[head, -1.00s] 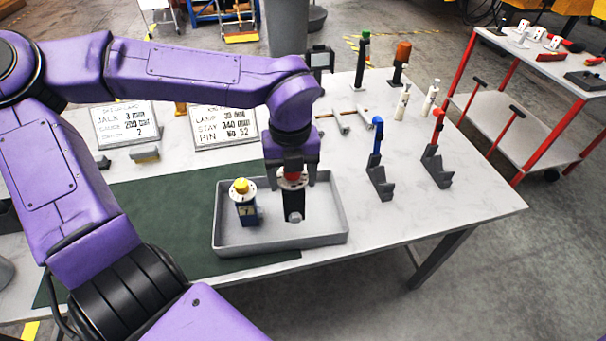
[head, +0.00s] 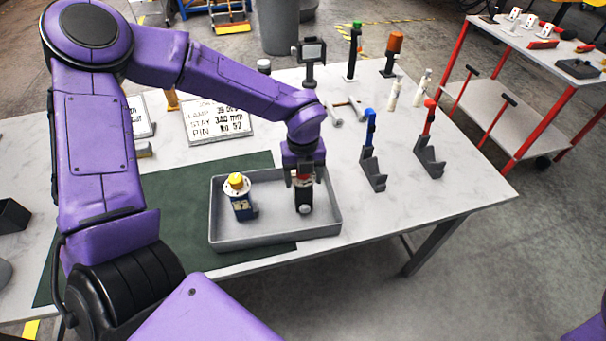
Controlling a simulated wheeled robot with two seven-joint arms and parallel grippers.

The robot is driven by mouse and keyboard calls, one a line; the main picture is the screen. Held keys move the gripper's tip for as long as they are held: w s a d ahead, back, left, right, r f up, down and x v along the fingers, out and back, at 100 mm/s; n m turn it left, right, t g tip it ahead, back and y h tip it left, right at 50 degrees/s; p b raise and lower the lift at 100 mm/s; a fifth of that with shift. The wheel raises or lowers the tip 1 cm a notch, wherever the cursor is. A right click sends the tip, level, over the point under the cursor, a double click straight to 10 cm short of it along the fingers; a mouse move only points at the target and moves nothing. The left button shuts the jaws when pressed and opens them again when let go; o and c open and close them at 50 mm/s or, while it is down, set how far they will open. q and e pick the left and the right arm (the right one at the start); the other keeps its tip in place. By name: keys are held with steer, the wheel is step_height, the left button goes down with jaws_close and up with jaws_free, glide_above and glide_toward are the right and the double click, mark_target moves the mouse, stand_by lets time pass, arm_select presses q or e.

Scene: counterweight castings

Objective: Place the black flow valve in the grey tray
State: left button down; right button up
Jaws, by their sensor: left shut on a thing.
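The black flow valve (head: 304,199) has a pale flange and a bit of red at its top. It is upright in the right part of the grey tray (head: 275,240). My left gripper (head: 303,178) points down over the tray and is shut on the valve's top. I cannot tell whether the valve's base touches the tray floor. A blue valve with a yellow cap (head: 241,198) stands in the left part of the tray, apart from the black one. My right gripper is out of view.
The tray sits partly on a green mat (head: 170,220). Blue-handled (head: 371,150) and red-handled (head: 429,140) tools stand in dark holders to the right. Lettered signs (head: 218,120) stand behind. The table (head: 430,205) is clear at front right.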

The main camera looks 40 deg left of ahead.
arm_select(q)
steer(key=shift+c, duration=0.7)
jaws_free()
steer(key=shift+f, duration=0.1)
steer(key=shift+r, duration=0.3)
step_height(320, 180, up, 11)
steer(key=shift+f+b, duration=0.2)
steer(key=shift+b, duration=0.55)
steer(key=shift+r, duration=0.55)
